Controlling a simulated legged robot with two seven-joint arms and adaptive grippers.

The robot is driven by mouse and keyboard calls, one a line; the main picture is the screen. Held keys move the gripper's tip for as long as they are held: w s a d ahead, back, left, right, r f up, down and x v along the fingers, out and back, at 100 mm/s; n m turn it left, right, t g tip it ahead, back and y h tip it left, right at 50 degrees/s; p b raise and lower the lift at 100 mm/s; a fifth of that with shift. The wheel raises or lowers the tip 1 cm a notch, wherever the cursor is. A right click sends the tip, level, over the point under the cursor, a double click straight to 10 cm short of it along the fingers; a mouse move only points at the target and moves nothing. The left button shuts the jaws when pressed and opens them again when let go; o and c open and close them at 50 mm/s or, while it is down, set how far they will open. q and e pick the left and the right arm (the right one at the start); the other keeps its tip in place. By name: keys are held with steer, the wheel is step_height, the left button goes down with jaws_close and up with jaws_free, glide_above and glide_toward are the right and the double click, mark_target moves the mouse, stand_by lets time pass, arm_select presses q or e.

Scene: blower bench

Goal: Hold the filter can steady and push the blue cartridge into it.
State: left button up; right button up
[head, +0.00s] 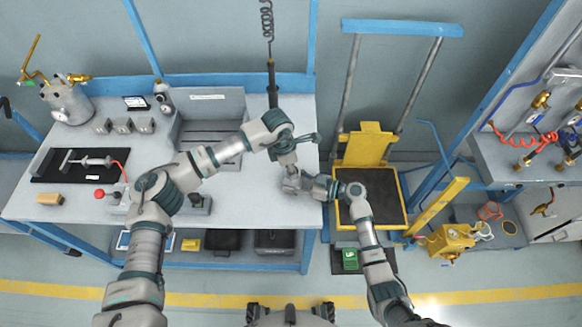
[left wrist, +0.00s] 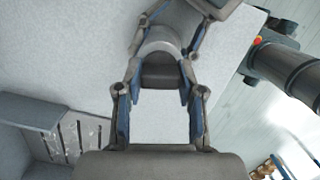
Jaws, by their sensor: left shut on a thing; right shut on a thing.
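In the left wrist view my left gripper (left wrist: 160,82) is shut on a dark grey part (left wrist: 161,76), apparently the cartridge; its blue is not clear here. Directly beyond its end is the pale grey round filter can (left wrist: 160,40). My right gripper's fingers (left wrist: 168,32) are shut around the can from the far side. Cartridge and can look roughly in line; I cannot tell how deep one sits in the other. In the head view my left gripper (head: 288,164) comes down from above and my right gripper (head: 306,183) from the right, meeting over the bench's right end.
The pale bench (head: 245,205) is clear around the grippers, with its right edge close by. A grey slotted fixture (head: 208,125) stands at the back. A yellow cart (head: 368,145) stands right of the bench. Tools on a black mat (head: 55,165) lie far left.

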arm_select(q)
steer(key=shift+f, duration=0.45)
stand_by(0.6)
steer(key=shift+r, duration=0.4)
stand_by(0.8)
steer(key=shift+f, duration=0.4)
stand_by(0.6)
steer(key=shift+r, duration=0.35)
steer(key=o, duration=1.2)
step_height(320, 180, up, 12)
steer(key=a, duration=0.2)
steer(key=shift+s, duration=0.25)
